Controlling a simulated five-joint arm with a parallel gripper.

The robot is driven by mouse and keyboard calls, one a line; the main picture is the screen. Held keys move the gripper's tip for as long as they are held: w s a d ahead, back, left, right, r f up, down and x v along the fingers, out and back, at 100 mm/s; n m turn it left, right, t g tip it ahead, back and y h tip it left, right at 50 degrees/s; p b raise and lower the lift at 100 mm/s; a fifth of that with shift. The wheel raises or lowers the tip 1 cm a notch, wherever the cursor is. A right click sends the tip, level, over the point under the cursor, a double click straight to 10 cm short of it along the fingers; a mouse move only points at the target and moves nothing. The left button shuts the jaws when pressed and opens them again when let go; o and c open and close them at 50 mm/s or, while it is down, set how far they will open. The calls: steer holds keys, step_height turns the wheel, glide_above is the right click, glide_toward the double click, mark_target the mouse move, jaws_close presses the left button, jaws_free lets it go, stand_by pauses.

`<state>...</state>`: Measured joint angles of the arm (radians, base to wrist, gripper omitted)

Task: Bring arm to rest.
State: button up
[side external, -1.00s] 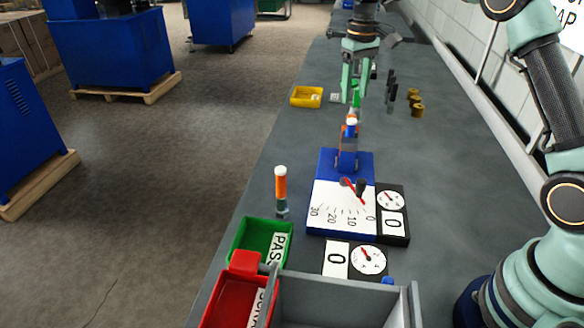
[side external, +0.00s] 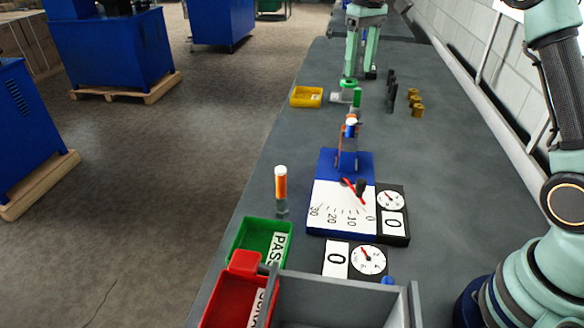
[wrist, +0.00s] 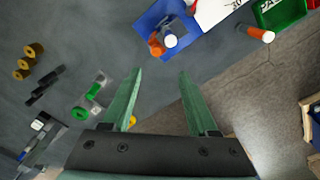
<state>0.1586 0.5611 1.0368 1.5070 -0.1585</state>
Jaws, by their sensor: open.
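My gripper (side external: 362,62) is open and empty above the far part of the bench, with its green fingers apart and pointing down. In the wrist view my gripper (wrist: 157,98) shows two spread fingers with nothing between them. The fingertips are apart from the blue gauge stand (side external: 335,158), which sits mid-bench with a white dial plate (side external: 340,208) and a red pointer. A small upright part with a blue and white top (side external: 350,128) stands at the stand's far end.
An orange cylinder (side external: 281,187), a green bin (side external: 244,235), a red bin (side external: 228,303) and a grey box (side external: 345,282) stand nearer.

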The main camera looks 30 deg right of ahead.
steer(key=s+a+r+t, duration=0.1)
steer(key=s+a+r, duration=0.2)
steer(key=s, duration=0.2)
steer(key=s+a+f+t, duration=0.2)
steer(key=s, duration=0.6)
steer(key=s+a+f+t, duration=0.2)
steer(key=s+a+f, duration=0.1)
steer(key=s, duration=0.5)
steer(key=shift+s, duration=0.35)
steer(key=shift+w, duration=0.1)
